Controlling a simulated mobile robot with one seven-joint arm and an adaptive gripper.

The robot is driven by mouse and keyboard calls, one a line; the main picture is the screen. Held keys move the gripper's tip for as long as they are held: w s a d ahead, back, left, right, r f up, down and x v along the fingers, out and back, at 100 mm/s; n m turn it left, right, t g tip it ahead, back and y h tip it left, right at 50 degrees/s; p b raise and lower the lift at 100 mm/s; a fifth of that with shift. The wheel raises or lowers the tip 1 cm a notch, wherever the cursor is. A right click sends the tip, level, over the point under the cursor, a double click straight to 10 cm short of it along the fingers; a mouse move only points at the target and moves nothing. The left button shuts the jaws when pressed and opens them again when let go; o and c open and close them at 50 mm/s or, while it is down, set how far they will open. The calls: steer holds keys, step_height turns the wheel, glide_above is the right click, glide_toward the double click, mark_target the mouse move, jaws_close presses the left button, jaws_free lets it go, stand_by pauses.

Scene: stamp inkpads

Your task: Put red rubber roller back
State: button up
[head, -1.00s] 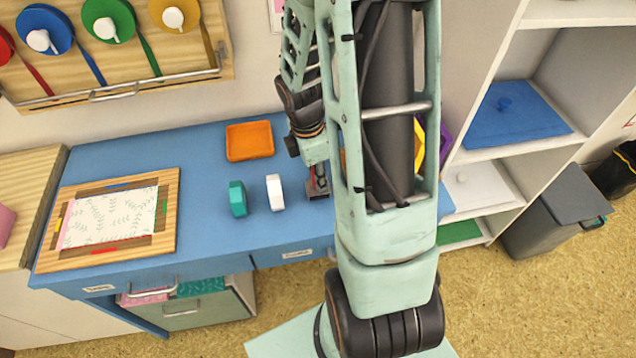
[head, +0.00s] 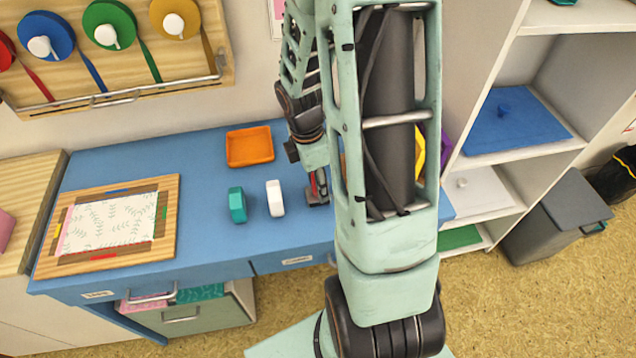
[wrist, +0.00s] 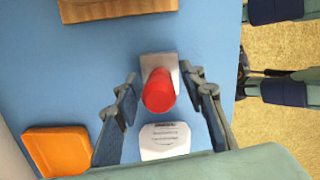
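The red rubber roller (wrist: 158,91) shows in the wrist view as a red rounded cylinder seen end-on, with a pale grey block (wrist: 160,62) at its far end, over the blue table. My gripper (wrist: 159,78) is open, with one finger on each side of the red part. A gap shows between each finger and the red surface. In the head view a little red and a grey base (head: 318,198) show below my wrist, at the table's front half. The arm hides much of that area there.
A white block (head: 275,198) stands close left of my gripper, with a teal block (head: 237,205) beyond it. An orange tray (head: 250,146) lies behind them. A framed print board (head: 108,226) lies at left. White shelves (head: 500,150) stand at right.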

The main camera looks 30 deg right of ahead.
steer(key=r, duration=0.4)
steer(key=a+r+p, duration=0.1)
steer(key=r, duration=0.6)
steer(key=shift+w+a+r, duration=0.1)
steer(key=shift+a+r, duration=0.1)
steer(key=shift+r, duration=0.15)
